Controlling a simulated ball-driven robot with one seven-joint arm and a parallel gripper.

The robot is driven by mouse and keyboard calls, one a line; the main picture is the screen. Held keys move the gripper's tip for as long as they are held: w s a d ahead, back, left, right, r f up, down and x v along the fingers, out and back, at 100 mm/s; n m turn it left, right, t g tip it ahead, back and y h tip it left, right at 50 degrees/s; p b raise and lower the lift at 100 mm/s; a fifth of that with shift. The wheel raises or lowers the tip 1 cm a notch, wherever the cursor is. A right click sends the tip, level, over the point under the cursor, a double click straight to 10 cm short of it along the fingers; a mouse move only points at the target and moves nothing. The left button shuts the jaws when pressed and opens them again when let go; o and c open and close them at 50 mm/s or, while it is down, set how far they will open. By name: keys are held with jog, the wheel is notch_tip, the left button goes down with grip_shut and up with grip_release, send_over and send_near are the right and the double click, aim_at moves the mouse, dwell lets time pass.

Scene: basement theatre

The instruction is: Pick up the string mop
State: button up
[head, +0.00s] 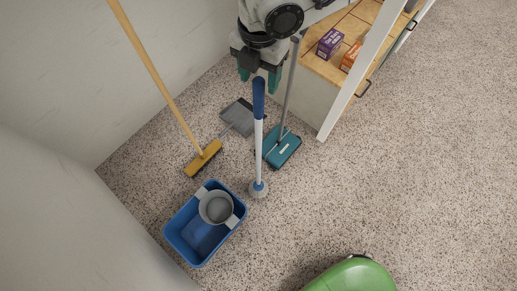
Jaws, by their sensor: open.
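The string mop (259,140) stands upright in the head view, with a blue grip at its top, a white shaft and a small pale head with a blue collar on the floor. My gripper (259,77) is open, with its two teal fingertips apart. The blue grip's top shows between and just below the fingertips in the picture. I cannot tell whether they are level with it or touch it. Nothing is held.
A blue bucket (172,233) with a grey wringer stands below left. A yellow broom (205,159), a grey dustpan (238,117) and a teal sweeper (283,150) are close by. A cabinet (312,92) holds boxes. A green object (352,277) is at the bottom. Floor is clear at right.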

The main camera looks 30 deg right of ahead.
aim_at(258, 93)
jog(key=shift+s+a+f, duration=0.1)
jog(key=shift+f, duration=1.25)
jog(key=shift+s+a+f, duration=0.1)
jog(key=shift+f, duration=1.2)
grip_shut()
jog(key=shift+r, duration=0.1)
